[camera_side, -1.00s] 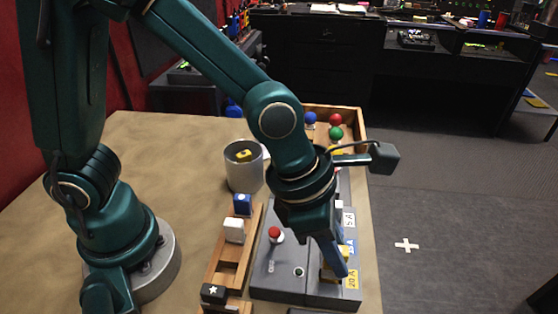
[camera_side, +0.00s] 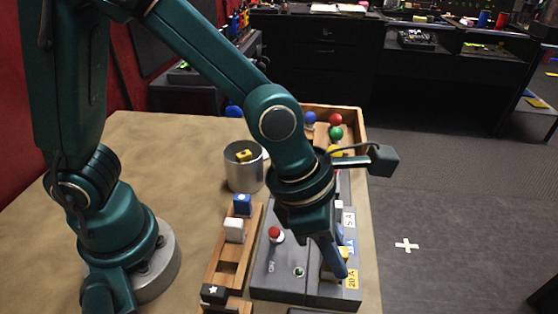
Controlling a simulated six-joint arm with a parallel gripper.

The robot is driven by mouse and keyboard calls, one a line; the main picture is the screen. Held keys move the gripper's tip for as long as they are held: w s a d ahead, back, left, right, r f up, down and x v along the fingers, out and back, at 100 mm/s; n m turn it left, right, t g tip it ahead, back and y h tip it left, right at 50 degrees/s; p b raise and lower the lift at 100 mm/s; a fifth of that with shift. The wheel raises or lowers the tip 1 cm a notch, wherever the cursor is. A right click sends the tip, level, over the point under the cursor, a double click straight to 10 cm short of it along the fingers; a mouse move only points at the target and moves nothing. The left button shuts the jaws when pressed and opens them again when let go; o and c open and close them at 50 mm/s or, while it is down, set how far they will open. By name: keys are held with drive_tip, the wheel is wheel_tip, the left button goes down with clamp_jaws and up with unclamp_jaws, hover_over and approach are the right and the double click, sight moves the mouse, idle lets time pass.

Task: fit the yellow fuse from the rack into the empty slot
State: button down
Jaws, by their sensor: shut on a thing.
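My gripper (camera_side: 335,262) points down over the near right end of the grey fuse panel (camera_side: 275,284). It is shut on the yellow fuse (camera_side: 328,272), which sits at the panel beside the yellow 20 A label (camera_side: 352,280). The fingers partly hide the fuse and the slot, so I cannot tell how deep it sits. The wooden rack (camera_side: 226,275) to the left holds a blue fuse (camera_side: 242,205), a white fuse (camera_side: 234,230) and a black fuse with a star (camera_side: 213,294).
A red-topped switch (camera_side: 275,234) stands up from the panel. A grey cup (camera_side: 244,175) with a yellow piece (camera_side: 244,156) inside stands behind the rack. A wooden tray (camera_side: 350,111) with coloured balls lies at the back.

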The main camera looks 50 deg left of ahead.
drive_tip(key=shift+f, duration=1.1)
idle(0.6)
drive_tip(key=c, duration=0.5)
unclamp_jaws()
drive_tip(key=shift+r, duration=0.1)
drive_tip(key=shift+r, duration=3.4)
